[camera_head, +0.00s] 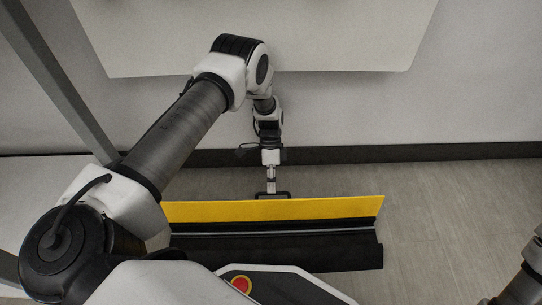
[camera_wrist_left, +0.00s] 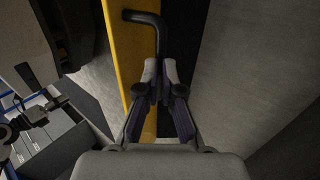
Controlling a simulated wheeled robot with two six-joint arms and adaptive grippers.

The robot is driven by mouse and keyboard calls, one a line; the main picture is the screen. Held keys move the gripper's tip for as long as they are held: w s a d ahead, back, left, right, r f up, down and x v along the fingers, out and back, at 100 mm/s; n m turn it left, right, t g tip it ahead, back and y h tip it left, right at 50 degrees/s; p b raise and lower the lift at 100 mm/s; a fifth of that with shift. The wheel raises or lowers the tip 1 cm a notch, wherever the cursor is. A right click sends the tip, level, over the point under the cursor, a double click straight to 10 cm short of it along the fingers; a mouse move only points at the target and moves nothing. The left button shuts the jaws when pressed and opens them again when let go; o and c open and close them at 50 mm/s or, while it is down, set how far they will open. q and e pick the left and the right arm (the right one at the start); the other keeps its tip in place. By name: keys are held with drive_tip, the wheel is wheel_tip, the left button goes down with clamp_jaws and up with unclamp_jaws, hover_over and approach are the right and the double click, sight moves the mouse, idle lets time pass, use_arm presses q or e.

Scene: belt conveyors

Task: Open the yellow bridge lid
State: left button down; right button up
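The yellow bridge lid (camera_head: 330,208) is a long narrow yellow panel in the lower middle of the head view, with a black section on its near side. In the left wrist view its yellow face (camera_wrist_left: 119,45) runs up and down left of the fingers. A black bar handle (camera_wrist_left: 143,17) sticks out from it. My left gripper (camera_wrist_left: 160,72) has its two fingers on either side of the handle's bar, and they look closed on it. In the head view my left gripper (camera_head: 271,188) is small at the handle, on the lid's far edge. My right gripper cannot be made out.
A red button on a yellow base (camera_head: 241,284) sits near the bottom of the head view. A white panel (camera_head: 250,40) and a wall with a dark skirting (camera_head: 400,154) lie beyond the lid. Bare floor (camera_head: 450,205) is free at the right.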

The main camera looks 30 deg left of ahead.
use_arm(q)
drive_tip(key=shift+s+d+f, duration=0.1)
drive_tip(key=shift+s+f, duration=0.05)
drive_tip(key=shift+f, duration=0.3)
drive_tip(key=shift+s+d+f, duration=0.1)
drive_tip(key=shift+f, duration=0.3)
use_arm(e)
drive_tip(key=shift+f, duration=0.35)
use_arm(q)
drive_tip(key=c, duration=1.3)
unclamp_jaws()
drive_tip(key=shift+f, duration=0.1)
drive_tip(key=shift+o, duration=0.5)
drive_tip(key=shift+w+d+f, duration=0.1)
drive_tip(key=shift+d+f, duration=0.05)
drive_tip(key=shift+f, duration=0.2)
drive_tip(key=shift+r, duration=0.35)
use_arm(e)
drive_tip(key=shift+d+r, duration=0.1)
use_arm(q)
drive_tip(key=shift+r, duration=0.1)
use_arm(e)
drive_tip(key=shift+r, duration=0.1)
